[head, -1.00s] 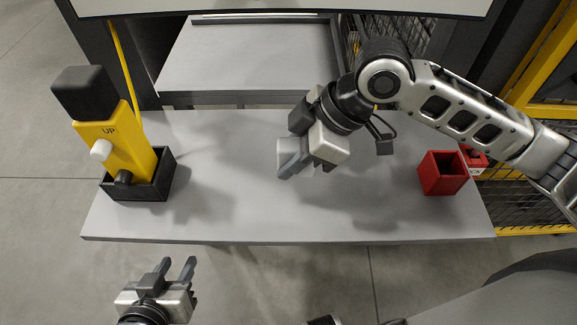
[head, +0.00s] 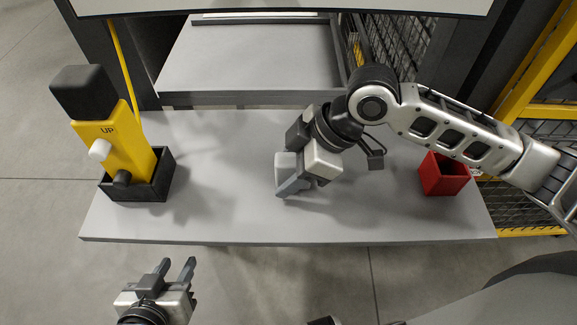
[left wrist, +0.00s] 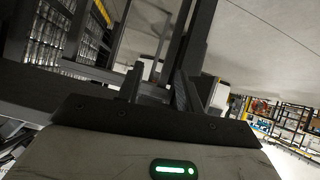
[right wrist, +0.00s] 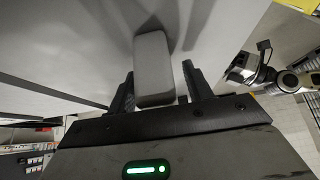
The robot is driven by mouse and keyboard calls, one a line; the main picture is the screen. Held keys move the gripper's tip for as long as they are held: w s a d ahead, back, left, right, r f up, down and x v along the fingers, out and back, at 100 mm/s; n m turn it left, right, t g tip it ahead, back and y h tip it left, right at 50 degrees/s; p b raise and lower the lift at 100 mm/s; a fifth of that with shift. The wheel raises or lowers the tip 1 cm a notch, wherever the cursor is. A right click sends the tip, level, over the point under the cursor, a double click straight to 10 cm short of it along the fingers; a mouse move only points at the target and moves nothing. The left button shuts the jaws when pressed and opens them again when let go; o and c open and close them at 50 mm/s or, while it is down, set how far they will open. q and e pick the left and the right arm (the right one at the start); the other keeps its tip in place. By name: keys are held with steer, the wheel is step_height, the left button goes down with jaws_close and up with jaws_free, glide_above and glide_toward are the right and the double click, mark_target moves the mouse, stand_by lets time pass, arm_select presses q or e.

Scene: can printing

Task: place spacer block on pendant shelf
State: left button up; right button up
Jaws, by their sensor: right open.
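The spacer block is a plain grey block (head: 285,163) near the middle of the grey pendant shelf (head: 230,215). It also shows in the right wrist view (right wrist: 153,68), between or just in front of the two fingers. My right gripper (head: 288,185) is open beside the block, low over the shelf. Its fingers also show in the right wrist view (right wrist: 158,88), with a gap beside the block. Part of the block is hidden behind the gripper in the head view. My left gripper (head: 175,268) is open and empty in front of the shelf; its fingers show in the left wrist view (left wrist: 160,85).
A yellow pendant marked UP (head: 120,145) stands in a black holder (head: 155,185) at the shelf's left. An open red box (head: 445,180) stands at the right, partly behind my right arm. A grey platform (head: 250,60) lies behind. The shelf's front middle is clear.

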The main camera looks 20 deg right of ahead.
arm_select(q)
steer(key=shift+s+a+r+p, duration=0.1)
steer(key=shift+s+p, duration=0.05)
steer(key=shift+p, duration=0.55)
arm_select(e)
steer(key=v, duration=1.2)
arm_select(q)
steer(key=shift+r, duration=0.1)
arm_select(e)
steer(key=shift+r, duration=0.1)
